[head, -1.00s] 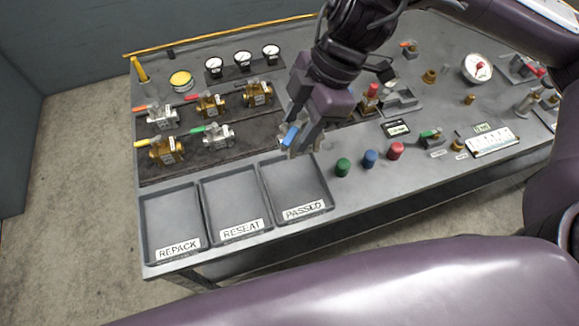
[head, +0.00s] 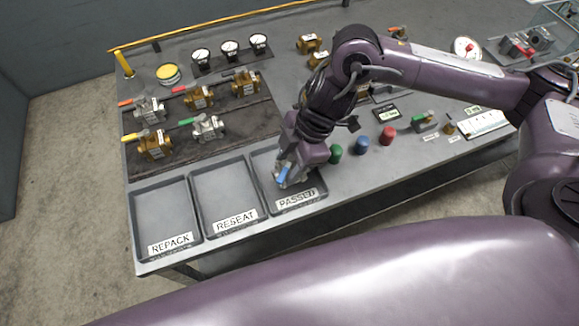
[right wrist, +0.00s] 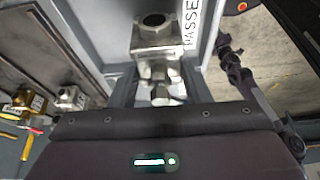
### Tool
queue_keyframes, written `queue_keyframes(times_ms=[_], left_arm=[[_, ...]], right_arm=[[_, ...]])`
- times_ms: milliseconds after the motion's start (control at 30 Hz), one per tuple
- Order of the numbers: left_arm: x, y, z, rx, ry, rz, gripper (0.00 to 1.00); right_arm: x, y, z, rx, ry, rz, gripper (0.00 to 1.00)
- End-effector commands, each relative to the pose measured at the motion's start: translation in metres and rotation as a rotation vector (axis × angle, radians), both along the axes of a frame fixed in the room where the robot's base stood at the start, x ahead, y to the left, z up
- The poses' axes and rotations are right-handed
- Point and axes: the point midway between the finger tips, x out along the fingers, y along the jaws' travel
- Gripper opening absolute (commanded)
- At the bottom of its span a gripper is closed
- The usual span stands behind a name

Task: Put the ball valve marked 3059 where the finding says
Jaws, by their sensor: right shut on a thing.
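A silver ball valve with a blue lever (head: 284,173) is in my right gripper (head: 290,170), which is shut on it. They are at the PASSED tray (head: 261,165), the rightmost of three trays. In the right wrist view, the valve's metal body (right wrist: 155,42) and round bore show ahead of the jaws, beside the PASSED label. I cannot tell whether the valve touches the tray floor. No marking 3059 can be read on it. My left gripper is not in view.
The RESEAT tray (head: 222,190) and REPACK tray (head: 160,212) look empty. Several valves with coloured levers lie on the dark mat (head: 225,120) behind. Green, blue and red knobs (head: 362,145) stand just right of my gripper. Gauges (head: 230,47) stand at the back.

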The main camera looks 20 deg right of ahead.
Motion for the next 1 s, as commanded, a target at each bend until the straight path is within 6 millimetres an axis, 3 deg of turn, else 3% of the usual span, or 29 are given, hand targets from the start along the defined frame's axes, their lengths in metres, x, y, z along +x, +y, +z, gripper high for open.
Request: queue_keyframes(times_ms=[200,600,633,767,1000], left_arm=[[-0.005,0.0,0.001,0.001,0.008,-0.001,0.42],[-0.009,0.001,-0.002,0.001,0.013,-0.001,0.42],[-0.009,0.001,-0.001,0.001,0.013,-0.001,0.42],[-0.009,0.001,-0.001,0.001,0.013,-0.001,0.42],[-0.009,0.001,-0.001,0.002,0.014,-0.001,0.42]], right_arm=[[0.0,0.0,-0.027,0.001,0.0,-0.001,0.04],[0.0,0.0,-0.032,0.001,-0.001,0.0,0.04],[0.0,0.0,-0.032,0.0,0.0,-0.001,0.47],[0.0,0.0,-0.032,0.0,0.0,-0.001,0.64],[0.0,0.0,-0.032,0.0,0.0,-0.001,0.65]])
